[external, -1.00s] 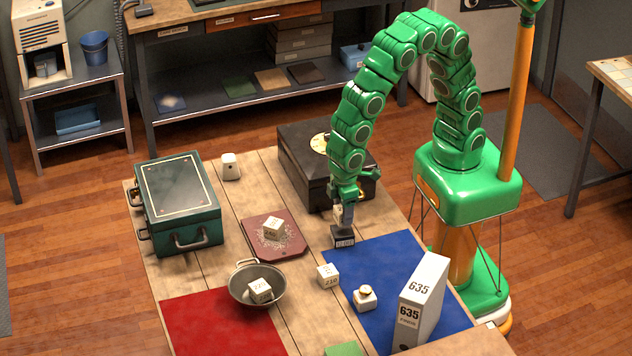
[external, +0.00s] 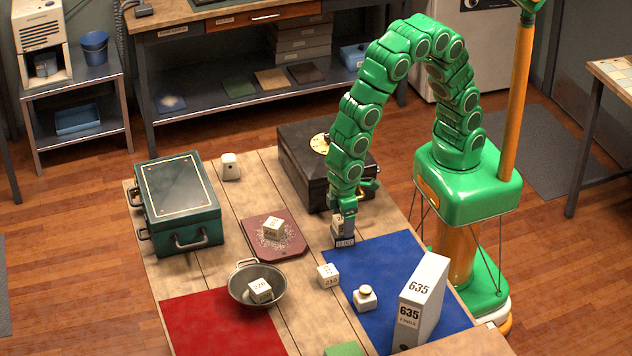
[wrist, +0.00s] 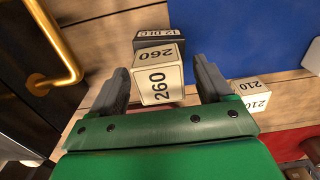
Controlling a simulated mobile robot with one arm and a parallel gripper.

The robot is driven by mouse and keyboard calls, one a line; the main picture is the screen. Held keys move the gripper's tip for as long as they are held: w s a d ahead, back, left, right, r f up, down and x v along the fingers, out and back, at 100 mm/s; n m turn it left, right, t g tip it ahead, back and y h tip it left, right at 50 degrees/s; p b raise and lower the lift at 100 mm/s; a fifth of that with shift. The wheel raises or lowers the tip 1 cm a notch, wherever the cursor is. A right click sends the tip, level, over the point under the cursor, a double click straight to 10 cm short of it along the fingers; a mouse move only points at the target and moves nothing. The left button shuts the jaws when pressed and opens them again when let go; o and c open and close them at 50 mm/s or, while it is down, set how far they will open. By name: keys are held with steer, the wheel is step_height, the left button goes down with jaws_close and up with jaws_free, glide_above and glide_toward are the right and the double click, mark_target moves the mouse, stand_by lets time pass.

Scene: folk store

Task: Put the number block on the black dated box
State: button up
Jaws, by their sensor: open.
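The number block (wrist: 160,85), a white cube marked 260, is between the two fingers of my gripper (wrist: 166,88) in the wrist view. The fingers are open, with a gap on each side of the block. The black dated box (wrist: 158,34) shows just beyond it, its label reading 12 DEC. In the external view, the block (external: 338,224) appears to sit on top of the black dated box (external: 345,242), partly hidden by my gripper. The block covers most of the box's top, so exact contact is hard to see.
Another cube (external: 328,276), marked 210, stands near the blue mat (external: 395,262). A dark chest (external: 295,165) is close behind my gripper. A pan (external: 240,292) with a cube, a dark red board (external: 290,246) and a white 635 binder (external: 420,300) stand around.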

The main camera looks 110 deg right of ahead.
step_height(320, 180, up, 12)
steer(key=s+d+r, duration=0.3)
steer(key=s+d, duration=0.2)
steer(key=s, duration=0.5)
steer(key=s+d+r+g, duration=0.1)
steer(key=s+d+r, duration=0.2)
steer(key=s+d, duration=0.3)
steer(key=s+d+r, duration=0.3)
steer(key=s+d, duration=0.3)
steer(key=s, duration=0.8)
steer(key=shift+r+g, duration=0.15)
steer(key=shift+g, duration=0.25)
